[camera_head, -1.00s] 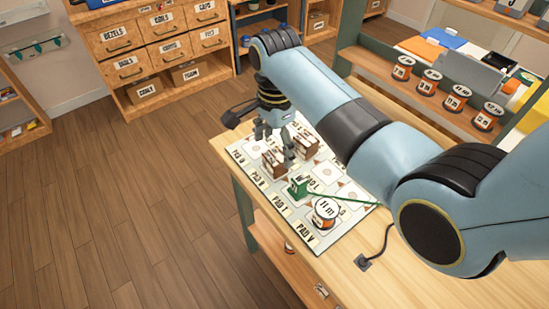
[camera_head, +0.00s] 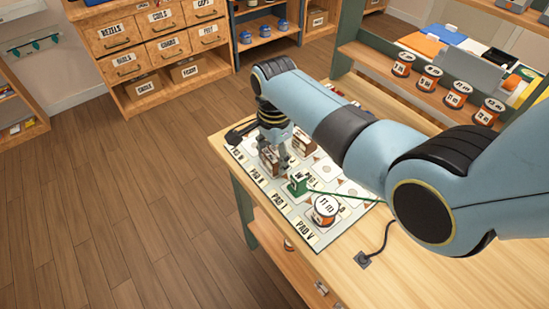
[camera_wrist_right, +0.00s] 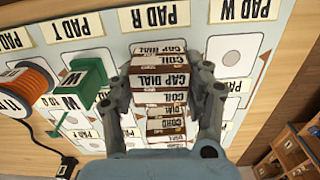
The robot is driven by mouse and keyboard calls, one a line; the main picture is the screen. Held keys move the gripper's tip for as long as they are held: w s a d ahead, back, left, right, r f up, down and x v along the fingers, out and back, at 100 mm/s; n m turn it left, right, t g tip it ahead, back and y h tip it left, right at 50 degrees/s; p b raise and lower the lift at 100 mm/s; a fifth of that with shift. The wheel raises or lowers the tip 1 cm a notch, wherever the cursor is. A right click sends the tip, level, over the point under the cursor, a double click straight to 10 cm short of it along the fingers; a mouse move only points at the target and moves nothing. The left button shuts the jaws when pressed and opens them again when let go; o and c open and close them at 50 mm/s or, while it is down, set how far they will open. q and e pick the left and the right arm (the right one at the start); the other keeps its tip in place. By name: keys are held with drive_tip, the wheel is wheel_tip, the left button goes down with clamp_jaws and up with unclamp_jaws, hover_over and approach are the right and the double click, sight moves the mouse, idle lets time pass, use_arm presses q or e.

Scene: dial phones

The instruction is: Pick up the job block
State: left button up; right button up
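A brown block with white labels reading CAP, DIAL and COIL (camera_wrist_right: 160,82) stands on the pad mat between the fingers of my right gripper (camera_wrist_right: 164,88). It also shows in the head view (camera_head: 267,162), partly hidden by the fingers of the right gripper (camera_head: 274,143). The fingers are on either side of the block, and the right gripper looks open, with a narrow gap at its right side. A second similar brown block (camera_head: 303,144) stands behind it, and a labelled brown block (camera_wrist_right: 166,126) shows lower in the wrist view. My left gripper is not in view.
A green block marked W (camera_wrist_right: 84,82) stands close to the left finger. An orange spool with a white label (camera_head: 325,210) sits near the mat's front edge. The pad mat (camera_head: 308,238) lies on the wooden table (camera_head: 440,275). A shelf (camera_head: 420,92) with several spools is behind.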

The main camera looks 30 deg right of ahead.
drive_tip(key=c, duration=0.6)
drive_tip(key=shift+o, duration=0.2)
drive_tip(key=shift+r, duration=0.15)
